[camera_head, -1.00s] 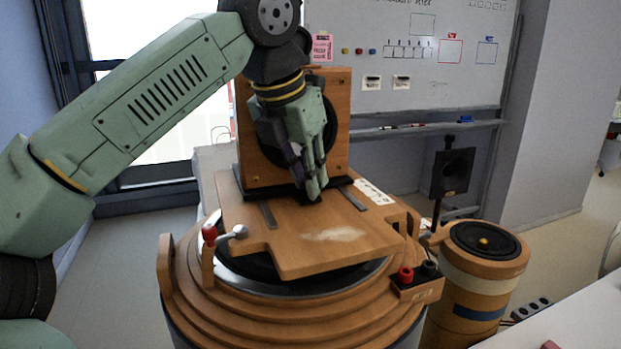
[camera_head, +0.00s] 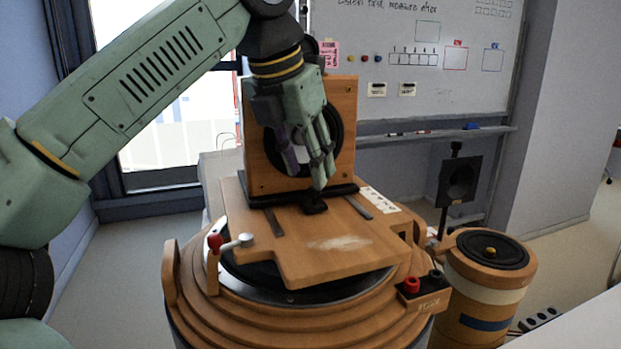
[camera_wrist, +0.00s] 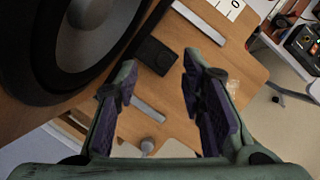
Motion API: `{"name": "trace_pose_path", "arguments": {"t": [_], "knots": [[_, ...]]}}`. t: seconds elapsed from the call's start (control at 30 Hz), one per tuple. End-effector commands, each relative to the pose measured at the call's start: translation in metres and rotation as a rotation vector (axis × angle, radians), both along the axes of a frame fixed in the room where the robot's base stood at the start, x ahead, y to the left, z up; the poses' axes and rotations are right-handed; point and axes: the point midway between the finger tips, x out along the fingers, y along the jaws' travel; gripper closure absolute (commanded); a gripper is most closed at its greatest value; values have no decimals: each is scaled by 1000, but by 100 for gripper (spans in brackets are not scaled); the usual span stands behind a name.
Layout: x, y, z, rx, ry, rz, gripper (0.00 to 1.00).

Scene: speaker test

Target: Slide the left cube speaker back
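The cube speaker (camera_head: 344,105), a wooden box with a black round cone, stands upright on a black base on the wooden board (camera_head: 290,250). A small black tab (camera_head: 314,205) sticks out at the front of the base. My gripper (camera_head: 322,185) is in front of the speaker's face, just above the tab, and partly hides the cone. In the wrist view, my gripper (camera_wrist: 160,63) is open, its purple-padded fingers apart with nothing held. The black tab (camera_wrist: 154,56) shows between and beyond the fingertips. The cone (camera_wrist: 88,45) fills the upper left.
Metal strips (camera_head: 355,203) lie along the board, which rests on a round stepped wooden stand (camera_head: 200,295). A red-knobbed lever (camera_head: 215,243) is at the front left. A red and black terminal block (camera_head: 424,298) is at the front right. A drum-like speaker (camera_head: 490,285) and a black speaker (camera_head: 459,180) stand at the right.

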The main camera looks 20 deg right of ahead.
Motion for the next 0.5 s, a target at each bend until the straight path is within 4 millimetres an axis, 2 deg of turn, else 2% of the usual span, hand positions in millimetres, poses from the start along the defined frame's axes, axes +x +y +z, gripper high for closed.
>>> {"name": "trace_pose_path", "arguments": {"t": [0.03,0.2,0.33,0.5], "knots": [[-3,3,12,-1,-4,3,63],[-11,13,45,-4,-2,0,63],[-16,19,63,-4,-3,-2,63],[-19,24,74,-3,-3,-1,63]]}}
